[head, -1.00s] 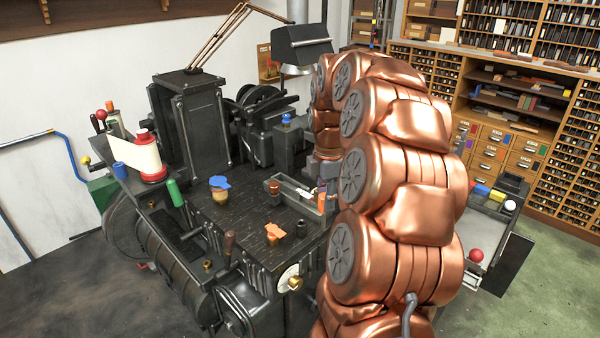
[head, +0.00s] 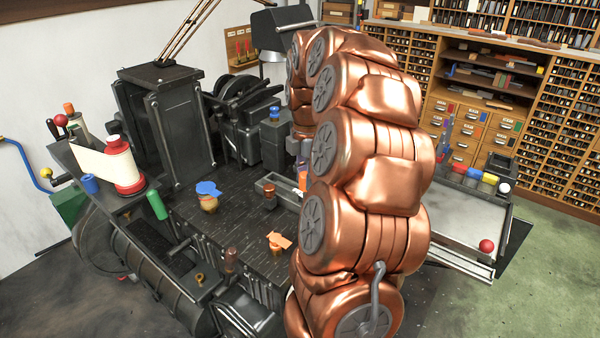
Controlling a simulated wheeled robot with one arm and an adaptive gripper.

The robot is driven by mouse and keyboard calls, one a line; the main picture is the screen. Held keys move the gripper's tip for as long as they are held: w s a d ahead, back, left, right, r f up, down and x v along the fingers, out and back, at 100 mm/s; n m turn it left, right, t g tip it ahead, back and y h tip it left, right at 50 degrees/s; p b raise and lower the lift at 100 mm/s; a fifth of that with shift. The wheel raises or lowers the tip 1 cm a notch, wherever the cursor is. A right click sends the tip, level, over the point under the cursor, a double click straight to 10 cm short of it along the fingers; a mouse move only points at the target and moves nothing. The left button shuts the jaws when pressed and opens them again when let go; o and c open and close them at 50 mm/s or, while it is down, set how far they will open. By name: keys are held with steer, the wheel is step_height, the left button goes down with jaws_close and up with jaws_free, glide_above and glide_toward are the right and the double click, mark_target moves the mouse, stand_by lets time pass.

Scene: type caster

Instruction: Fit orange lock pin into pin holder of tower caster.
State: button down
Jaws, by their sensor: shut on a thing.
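My gripper (head: 303,169) is small and grey at the end of my copper arm, which hides part of it. It is shut on an upright orange piece (head: 303,182), which looks like the lock pin, near the grey tray on the black machine bed. I cannot tell whether the piece touches anything below. Another flat orange piece (head: 281,240) sits on a small brass post at the bed's front. The black caster machine has a tall dark tower (head: 160,115) at the left rear. I cannot make out the pin holder for certain.
A grey tray (head: 262,184) and a brown knob (head: 270,194) are beside the held piece. A blue-topped brass cup (head: 208,196), green cylinder (head: 157,204) and red-and-white spool (head: 122,165) stand left. My arm hides the machine's right part.

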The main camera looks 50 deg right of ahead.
stand_by(0.3)
steer(key=shift+f+b, duration=1.5)
steer(key=shift+f, duration=1.45)
steer(key=shift+f+b, duration=1.55)
steer(key=shift+f, duration=1.2)
steer(key=c, duration=0.7)
jaws_free()
steer(key=shift+c, duration=0.2)
step_height(320, 180, up, 12)
